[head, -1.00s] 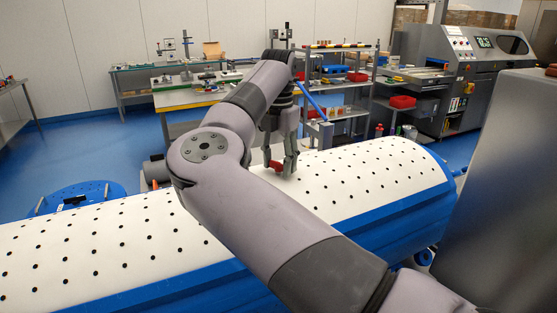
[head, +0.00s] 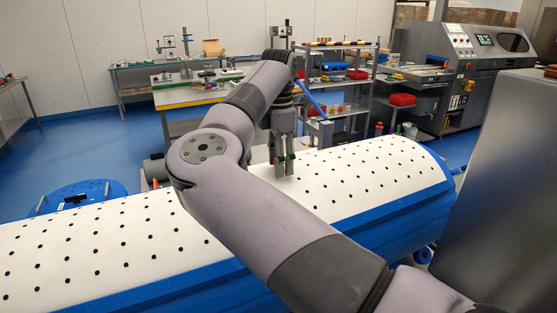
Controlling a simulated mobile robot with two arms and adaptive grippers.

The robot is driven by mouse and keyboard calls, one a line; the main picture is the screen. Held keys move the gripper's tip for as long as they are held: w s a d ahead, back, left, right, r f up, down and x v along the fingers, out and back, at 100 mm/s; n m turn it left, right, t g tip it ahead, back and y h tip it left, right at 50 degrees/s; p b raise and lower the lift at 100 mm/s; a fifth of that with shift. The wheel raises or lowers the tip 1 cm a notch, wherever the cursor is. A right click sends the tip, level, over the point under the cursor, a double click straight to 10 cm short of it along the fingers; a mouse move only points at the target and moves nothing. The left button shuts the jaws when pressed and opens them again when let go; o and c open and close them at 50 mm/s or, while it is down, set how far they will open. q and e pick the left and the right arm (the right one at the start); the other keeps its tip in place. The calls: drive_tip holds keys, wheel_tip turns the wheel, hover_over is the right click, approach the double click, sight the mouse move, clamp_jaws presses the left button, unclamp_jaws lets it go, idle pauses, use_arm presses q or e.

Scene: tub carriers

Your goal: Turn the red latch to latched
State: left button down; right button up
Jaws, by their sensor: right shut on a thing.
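My right gripper (head: 282,169) points down onto the white, dotted curved top of a large blue-sided drum (head: 350,182). Its fingers are close together, shut on the red latch, which they almost wholly hide. Only a trace of red shows at the fingertips, so I cannot tell how far the latch is turned. My right arm crosses the middle of the view and covers part of the drum. My left gripper is not in view.
A tall grey panel (head: 505,180) stands close at the right. Behind the drum are a workbench (head: 190,97), a shelf rack (head: 345,85) with red bins and a grey machine (head: 470,60). A round blue piece (head: 100,190) sits at the left. Blue floor is free at the back left.

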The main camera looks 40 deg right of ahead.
idle(0.3)
drive_tip(key=o, duration=1.2)
drive_tip(key=shift+c, duration=0.2)
wheel_tip(320, 180, up, 12)
